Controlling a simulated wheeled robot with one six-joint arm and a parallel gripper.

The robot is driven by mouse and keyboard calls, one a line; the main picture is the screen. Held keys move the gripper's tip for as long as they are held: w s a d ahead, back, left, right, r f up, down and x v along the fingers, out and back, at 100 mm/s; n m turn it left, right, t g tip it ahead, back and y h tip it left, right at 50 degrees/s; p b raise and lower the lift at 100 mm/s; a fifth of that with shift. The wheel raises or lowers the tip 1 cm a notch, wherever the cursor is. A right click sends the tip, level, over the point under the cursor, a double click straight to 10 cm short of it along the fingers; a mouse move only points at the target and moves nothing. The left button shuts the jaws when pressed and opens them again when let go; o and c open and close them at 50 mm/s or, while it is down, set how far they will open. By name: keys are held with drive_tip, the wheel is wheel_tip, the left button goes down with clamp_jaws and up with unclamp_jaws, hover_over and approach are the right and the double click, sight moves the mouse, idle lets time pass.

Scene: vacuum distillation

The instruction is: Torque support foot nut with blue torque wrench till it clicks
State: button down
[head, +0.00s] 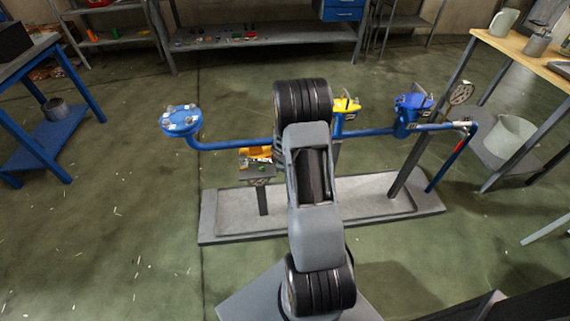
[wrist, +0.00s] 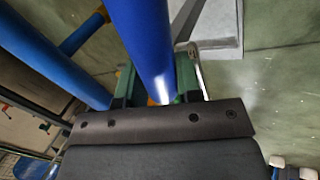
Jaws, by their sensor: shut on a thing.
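In the wrist view, my gripper (wrist: 154,80) has its green fingers on either side of a blue bar, the blue torque wrench (wrist: 143,35), and is shut on it. The wrench extends up and away from the palm, with a bright, shiny spot near the fingers. In the head view, my arm covers the gripper and the wrench. A blue pipe rig (head: 232,145) stands on a grey base tray (head: 222,216). I cannot make out the support foot nut in either view, nor whether the wrench touches anything.
A small dark stand (head: 258,172) with orange and other small items is left of my arm. A yellow valve (head: 345,104) and a blue valve (head: 412,106) top the rig. A blue table (head: 45,140) is at left, a wooden-topped bench (head: 530,55) at right. The left floor is mostly clear.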

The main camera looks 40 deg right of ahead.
drive_tip(key=shift+s+a+m+g+h+b, duration=0.15)
drive_tip(key=shift+s+a+m+b, duration=0.4)
drive_tip(key=shift+b, duration=0.9)
drive_tip(key=shift+s+a+m+g+h+b, duration=0.15)
drive_tip(key=shift+s+a+m+b, duration=0.4)
drive_tip(key=shift+b, duration=0.85)
drive_tip(key=shift+w, duration=0.2)
drive_tip(key=shift+a, duration=0.1)
drive_tip(key=shift+s+a+m+g+b, duration=0.1)
drive_tip(key=shift+s+a+m+b, duration=0.25)
drive_tip(key=shift+b, duration=0.4)
drive_tip(key=shift+s+a+m+g+b, duration=0.1)
drive_tip(key=shift+a+m+b, duration=0.2)
drive_tip(key=shift+a+b, duration=0.4)
drive_tip(key=shift+s+a+m+g+b, duration=0.1)
drive_tip(key=shift+s+a+m+b, duration=0.2)
drive_tip(key=shift+b, duration=0.55)
drive_tip(key=shift+r, duration=0.1)
